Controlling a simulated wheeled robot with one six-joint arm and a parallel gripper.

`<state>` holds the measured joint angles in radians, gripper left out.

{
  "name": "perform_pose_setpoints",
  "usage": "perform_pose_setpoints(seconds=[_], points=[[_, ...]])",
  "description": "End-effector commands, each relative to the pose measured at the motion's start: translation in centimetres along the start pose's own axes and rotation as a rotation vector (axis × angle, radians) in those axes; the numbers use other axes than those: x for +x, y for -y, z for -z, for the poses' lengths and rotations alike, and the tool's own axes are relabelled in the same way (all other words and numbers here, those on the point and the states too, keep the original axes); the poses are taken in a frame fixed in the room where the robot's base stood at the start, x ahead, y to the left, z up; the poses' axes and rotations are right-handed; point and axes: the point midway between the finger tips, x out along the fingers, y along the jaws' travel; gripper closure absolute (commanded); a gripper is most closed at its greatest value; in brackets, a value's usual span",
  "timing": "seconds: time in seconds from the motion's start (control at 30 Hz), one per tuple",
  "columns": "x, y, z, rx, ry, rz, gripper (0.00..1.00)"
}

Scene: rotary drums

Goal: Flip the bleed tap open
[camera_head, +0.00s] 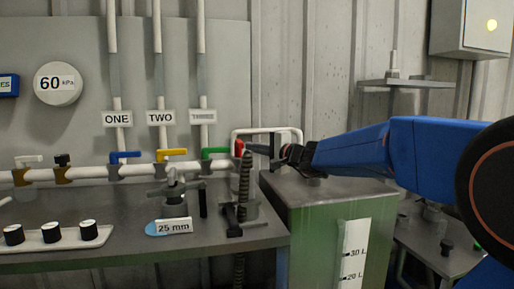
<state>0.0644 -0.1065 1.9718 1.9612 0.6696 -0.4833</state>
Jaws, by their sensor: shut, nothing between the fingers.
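A row of taps sits on the white horizontal pipe. A red lever (239,148) shows at its right end, just above a dark ribbed upright rod. No label reading "bleed" is legible, so I cannot tell for certain which tap is the bleed tap. My gripper (272,152) reaches in from the right on the blue arm, with its fingers shut and empty. Its tip is close to the red lever on the right side; I cannot tell whether they touch. The lever's base is partly hidden by the rod.
Taps with green (214,152), yellow (172,154), blue (125,156), black (62,160) and white (28,159) levers stand to the left. A green tank (318,222) with a litre scale stands below my gripper. A clamp (173,198) stands on the bench.

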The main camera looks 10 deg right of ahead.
Motion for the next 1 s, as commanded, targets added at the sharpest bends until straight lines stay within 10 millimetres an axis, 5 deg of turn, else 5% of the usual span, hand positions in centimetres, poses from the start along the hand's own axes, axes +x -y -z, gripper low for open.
perform_pose_setpoints(seconds=[0.3, 1.0], points=[[0.8, 0.1, -2.2, -0.002, 0.022, 0.003, 1.0], [1.1, -0.1, -2.4, -0.001, 0.024, 0.002, 1.0]])
